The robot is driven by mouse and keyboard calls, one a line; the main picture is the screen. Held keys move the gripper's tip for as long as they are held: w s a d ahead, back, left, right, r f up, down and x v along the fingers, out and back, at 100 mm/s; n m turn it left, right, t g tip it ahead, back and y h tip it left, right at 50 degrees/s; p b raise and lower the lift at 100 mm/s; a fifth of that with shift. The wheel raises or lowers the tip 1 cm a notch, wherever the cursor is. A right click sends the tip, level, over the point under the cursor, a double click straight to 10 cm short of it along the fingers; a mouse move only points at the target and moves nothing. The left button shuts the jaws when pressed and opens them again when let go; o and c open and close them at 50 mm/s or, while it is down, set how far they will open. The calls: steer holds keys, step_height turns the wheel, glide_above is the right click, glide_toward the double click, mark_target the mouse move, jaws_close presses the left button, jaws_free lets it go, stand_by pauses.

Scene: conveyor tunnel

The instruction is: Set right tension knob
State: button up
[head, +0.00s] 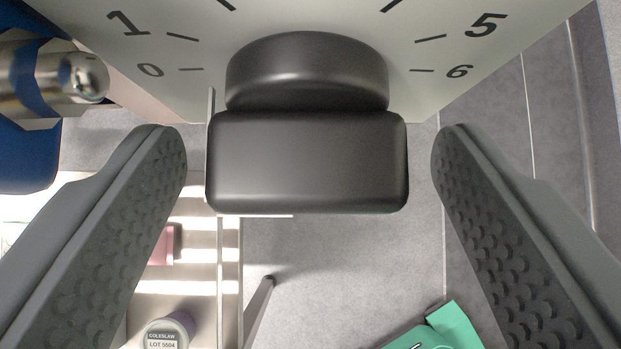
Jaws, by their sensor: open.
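A black tension knob (307,160) fills the middle of the head view, with a round base and a wide block-shaped grip. It sits on a pale dial plate (160,60) printed with marks and the numbers 0, 1, 5 and 6. The block's long side runs left to right. My gripper (310,150) is open, with one textured finger on each side of the knob. A gap shows between each finger and the knob, so neither touches it in this view.
A blue part with a metal cylinder (65,75) is close at the upper left. Below left is a pale slatted surface (185,300) with a labelled jar (165,332) and a pink item (163,246). A green object (440,328) lies at the bottom right. Grey floor shows beneath.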

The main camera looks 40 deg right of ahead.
steer(key=p+v, duration=0.1)
steer(key=v, duration=1.2)
steer(key=shift+a+r, duration=0.15)
steer(key=shift+r, duration=0.1)
steer(key=shift+s, duration=0.1)
